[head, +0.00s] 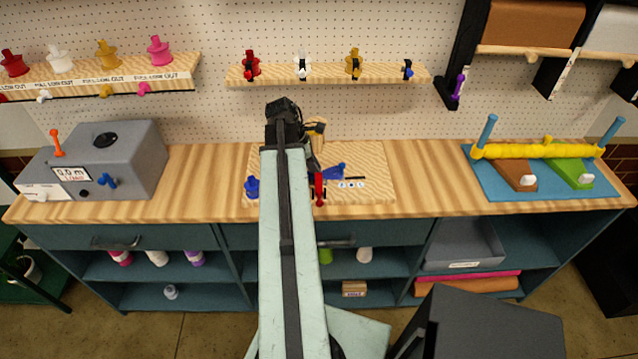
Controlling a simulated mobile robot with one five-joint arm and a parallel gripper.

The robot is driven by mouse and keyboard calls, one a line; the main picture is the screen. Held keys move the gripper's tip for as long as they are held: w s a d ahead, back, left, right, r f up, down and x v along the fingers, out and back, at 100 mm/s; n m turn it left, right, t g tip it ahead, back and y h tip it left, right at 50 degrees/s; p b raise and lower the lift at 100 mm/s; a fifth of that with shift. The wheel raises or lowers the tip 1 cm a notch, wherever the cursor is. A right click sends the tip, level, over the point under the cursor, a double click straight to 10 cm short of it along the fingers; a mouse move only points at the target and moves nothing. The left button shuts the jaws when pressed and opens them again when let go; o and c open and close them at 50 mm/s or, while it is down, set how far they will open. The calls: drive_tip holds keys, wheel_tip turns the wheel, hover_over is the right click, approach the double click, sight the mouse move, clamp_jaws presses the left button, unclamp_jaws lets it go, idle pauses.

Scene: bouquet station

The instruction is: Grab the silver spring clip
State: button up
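A white-to-silver piece with black parts (302,66) sits on the middle wall shelf, between a red and a yellow one. It looks like the silver spring clip, but it is too small to be certain. My arm reaches over the bench from the front. My gripper (314,150) is above the wooden board, past the arm's far end, below and slightly right of that piece and well apart from it. The arm partly hides the gripper and its fingers are too small to read. A tan thing (316,128) shows beside it; I cannot tell whether it is held.
The middle shelf (330,76) also holds red (251,64), yellow (354,63) and blue (407,69) pieces. Blue and red tools lie on the wooden board (375,160). A grey machine (130,150) stands left, a blue mat with a yellow roll (535,151) right.

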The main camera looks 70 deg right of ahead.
drive_tip(key=shift+f, duration=0.15)
clamp_jaws()
drive_tip(key=shift+p, duration=0.3)
